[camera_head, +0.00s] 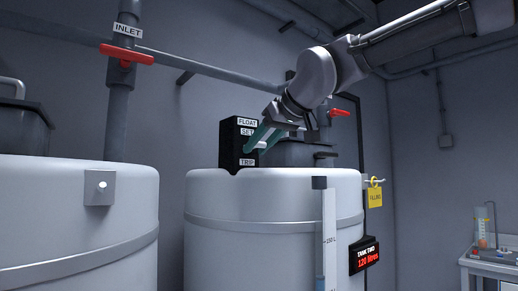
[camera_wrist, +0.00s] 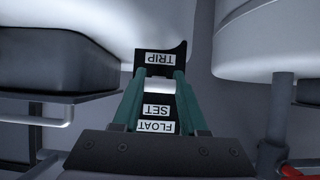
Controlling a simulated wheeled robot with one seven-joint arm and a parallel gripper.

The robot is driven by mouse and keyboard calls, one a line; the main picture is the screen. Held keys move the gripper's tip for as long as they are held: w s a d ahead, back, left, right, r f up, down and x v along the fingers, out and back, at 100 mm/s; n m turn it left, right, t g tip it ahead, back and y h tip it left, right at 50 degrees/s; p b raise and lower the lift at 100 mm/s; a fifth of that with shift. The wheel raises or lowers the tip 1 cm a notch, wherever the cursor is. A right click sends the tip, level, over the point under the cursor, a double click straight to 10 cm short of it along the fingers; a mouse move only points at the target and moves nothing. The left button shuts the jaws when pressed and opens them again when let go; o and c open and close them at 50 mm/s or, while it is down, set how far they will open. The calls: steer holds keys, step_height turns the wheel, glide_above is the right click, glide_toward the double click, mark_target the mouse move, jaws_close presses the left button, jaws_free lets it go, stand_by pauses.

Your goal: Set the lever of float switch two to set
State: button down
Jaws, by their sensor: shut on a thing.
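The float switch (camera_head: 228,150) is a black box on top of the right-hand white tank, labelled FLOAT, SET and TRIP from top to bottom. Its pale lever (camera_head: 262,145) sticks out between the SET and TRIP labels, roughly midway. My gripper (camera_head: 264,138) has green fingers reaching to the lever from the right. In the wrist view the labels appear upside down, and the white lever (camera_wrist: 160,87) lies between the two fingers of my gripper (camera_wrist: 160,80), which is shut on it. The lever's root is partly hidden by the fingers.
The tank two display (camera_head: 365,256) reads 120 litres. A yellow tag (camera_head: 375,195) hangs by the right tank (camera_head: 230,215). Another white tank (camera_head: 60,225) stands at left. A pipe with a red INLET handle (camera_head: 127,54) rises behind. A dark box (camera_head: 300,153) sits behind my gripper.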

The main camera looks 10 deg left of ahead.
steer(key=shift+w+a+r+g+h, duration=0.1)
steer(key=shift+r+g+h, duration=0.35)
steer(key=shift+g+h, duration=0.3)
steer(key=shift+w+a+r+g+h, duration=0.1)
steer(key=shift+r+g+h, duration=0.4)
steer(key=shift+h, duration=0.35)
steer(key=shift+c, duration=2.2)
jaws_free()
steer(key=v, duration=1.1)
steer(key=shift+w+f, duration=0.1)
